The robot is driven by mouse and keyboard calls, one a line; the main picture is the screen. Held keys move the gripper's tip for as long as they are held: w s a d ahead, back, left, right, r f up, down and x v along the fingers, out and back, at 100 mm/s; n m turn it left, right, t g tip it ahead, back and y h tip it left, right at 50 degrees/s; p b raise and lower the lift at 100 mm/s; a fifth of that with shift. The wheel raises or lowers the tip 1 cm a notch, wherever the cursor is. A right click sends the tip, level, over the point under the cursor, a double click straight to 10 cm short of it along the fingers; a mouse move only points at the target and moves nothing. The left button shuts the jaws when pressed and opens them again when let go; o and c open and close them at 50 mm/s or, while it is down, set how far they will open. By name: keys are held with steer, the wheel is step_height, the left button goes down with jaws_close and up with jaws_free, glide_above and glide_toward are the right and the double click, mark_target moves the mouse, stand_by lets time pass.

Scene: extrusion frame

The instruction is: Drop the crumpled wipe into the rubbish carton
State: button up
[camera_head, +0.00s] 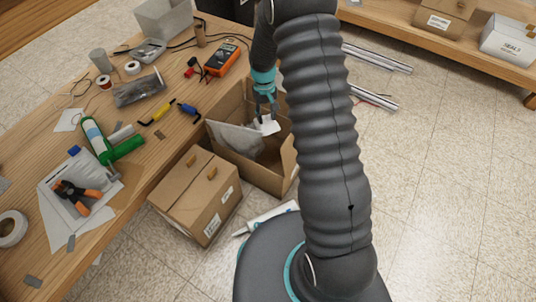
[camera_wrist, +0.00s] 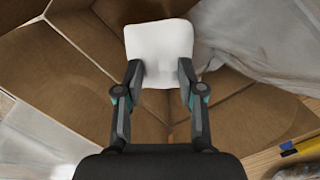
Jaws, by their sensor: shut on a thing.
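My gripper (camera_head: 266,113) is shut on the crumpled wipe (camera_head: 269,125), a small white piece. In the wrist view the wipe (camera_wrist: 159,52) sits between the two fingertips of my gripper (camera_wrist: 158,72). The rubbish carton (camera_head: 284,178) is an open brown box on the floor beside the bench. The wipe is over the carton's opening, and the wrist view looks down past it at the carton's inner walls (camera_wrist: 85,85). Crumpled clear plastic film (camera_head: 237,140) lies in the carton. It shows at the right in the wrist view (camera_wrist: 262,42).
A closed carton (camera_head: 196,195) stands directly in front of the open one. The wooden bench (camera_head: 130,185) on the left holds tools, tape rolls and an orange meter (camera_head: 222,60).

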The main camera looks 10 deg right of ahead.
steer(key=shift+f+b, duration=1.6)
steer(key=shift+f, duration=1.2)
jaws_close()
steer(key=o, duration=1.3)
jaws_free()
steer(key=shift+r, duration=0.1)
steer(key=r, duration=0.4)
steer(key=w+r, duration=0.1)
steer(key=r, duration=0.6)
steer(key=shift+w+r, duration=0.15)
steer(key=shift+r, duration=0.25)
